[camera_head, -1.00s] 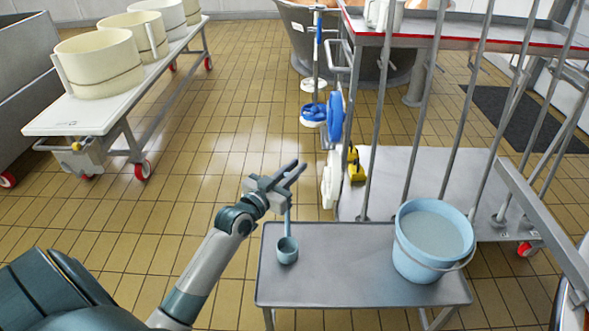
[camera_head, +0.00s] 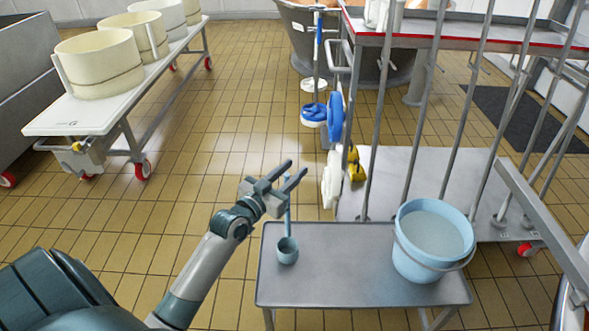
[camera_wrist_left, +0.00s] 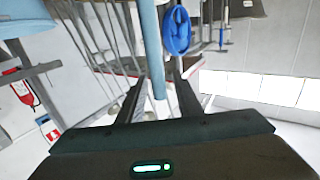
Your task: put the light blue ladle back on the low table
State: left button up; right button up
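The light blue ladle (camera_head: 287,250) is upright, its cup at the left part of the low grey table (camera_head: 335,275). The cup appears to rest on the tabletop. Its handle rises to my left gripper (camera_head: 296,174). In the left wrist view the handle (camera_wrist_left: 151,45) runs down between my two fingers (camera_wrist_left: 160,90), with a gap on each side. The left gripper is open around the handle, above the table's back left corner. My right gripper is not in view.
A light blue bucket (camera_head: 432,240) of pale liquid stands at the table's right. Between ladle and bucket the tabletop is clear. Grey upright bars (camera_head: 420,115) and a lower platform (camera_head: 400,180) lie behind. A cart with cream tubs (camera_head: 98,65) stands at the upper left.

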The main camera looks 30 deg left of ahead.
pick_arm(q)
jog(key=s, duration=1)
jog(key=shift+s+a, duration=0.25)
jog(key=shift+a, duration=0.05)
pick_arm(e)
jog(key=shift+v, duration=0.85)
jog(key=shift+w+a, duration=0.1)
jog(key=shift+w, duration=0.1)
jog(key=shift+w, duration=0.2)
